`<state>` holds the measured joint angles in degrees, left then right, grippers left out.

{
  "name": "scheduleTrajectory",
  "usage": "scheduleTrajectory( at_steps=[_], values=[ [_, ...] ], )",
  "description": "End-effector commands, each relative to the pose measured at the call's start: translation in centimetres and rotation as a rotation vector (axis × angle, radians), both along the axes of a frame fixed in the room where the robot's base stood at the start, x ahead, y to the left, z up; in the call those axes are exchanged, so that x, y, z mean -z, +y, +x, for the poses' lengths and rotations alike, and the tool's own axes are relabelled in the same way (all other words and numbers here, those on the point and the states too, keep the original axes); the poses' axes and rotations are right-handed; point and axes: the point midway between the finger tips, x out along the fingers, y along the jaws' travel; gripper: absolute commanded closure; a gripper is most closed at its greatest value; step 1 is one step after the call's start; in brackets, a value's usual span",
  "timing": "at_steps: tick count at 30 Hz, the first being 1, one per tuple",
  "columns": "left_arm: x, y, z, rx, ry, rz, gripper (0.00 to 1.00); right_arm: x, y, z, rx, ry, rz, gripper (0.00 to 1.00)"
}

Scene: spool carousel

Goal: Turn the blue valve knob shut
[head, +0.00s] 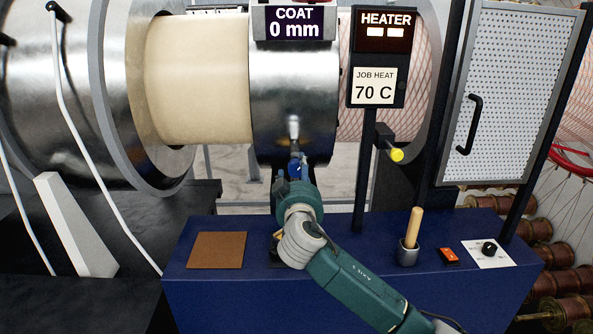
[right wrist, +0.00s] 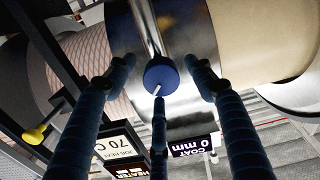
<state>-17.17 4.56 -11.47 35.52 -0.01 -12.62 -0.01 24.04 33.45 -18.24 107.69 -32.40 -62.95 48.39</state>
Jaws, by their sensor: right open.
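The blue valve knob (head: 295,167) sits at the lower end of a metal stem under the steel collar in the head view, partly hidden by my fingers. In the right wrist view the knob (right wrist: 158,74) is a round blue disc with a white pointer line on its face. My right gripper (head: 294,179) is open just below the knob. In the right wrist view two fingers stand left and right of the knob with gaps, and the third finger reaches up to its lower edge. I cannot tell whether that finger touches. My left gripper is not in view.
A yellow knob (head: 397,155) sticks out right of the stem, near the black heater post (head: 364,190). The blue bench (head: 340,222) below carries a brown pad (head: 216,250), a wooden-handled tool in a cup (head: 408,254), an orange switch (head: 449,256) and a black dial (head: 489,248).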

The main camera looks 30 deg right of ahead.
Motion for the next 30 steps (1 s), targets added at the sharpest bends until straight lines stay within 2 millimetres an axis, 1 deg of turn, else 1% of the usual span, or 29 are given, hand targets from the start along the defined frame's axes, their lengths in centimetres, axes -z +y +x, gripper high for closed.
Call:
scheduleTrajectory(
  at_steps=[8,9,11,15,16,24,30],
  values=[
    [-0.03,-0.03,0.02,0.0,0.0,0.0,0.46,0.06,-0.08,0.19,-0.001,0.0,0.0,0.46],
    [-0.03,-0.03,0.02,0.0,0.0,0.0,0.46,0.06,-0.07,0.18,-0.001,0.0,0.0,0.5],
    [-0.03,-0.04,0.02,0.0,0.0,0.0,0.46,0.06,-0.07,0.18,-0.001,0.0,0.0,0.62],
    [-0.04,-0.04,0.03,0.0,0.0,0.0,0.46,0.09,-0.05,0.17,-0.001,0.001,0.001,0.9],
    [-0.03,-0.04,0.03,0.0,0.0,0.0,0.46,0.12,-0.06,0.16,-0.001,0.001,0.001,0.91],
    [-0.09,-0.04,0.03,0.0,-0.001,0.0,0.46,0.26,-0.06,0.15,0.0,0.01,-0.007,0.91],
    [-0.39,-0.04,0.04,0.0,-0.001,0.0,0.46,0.32,-0.05,0.15,-0.001,0.044,-0.058,0.91]
  ],
)
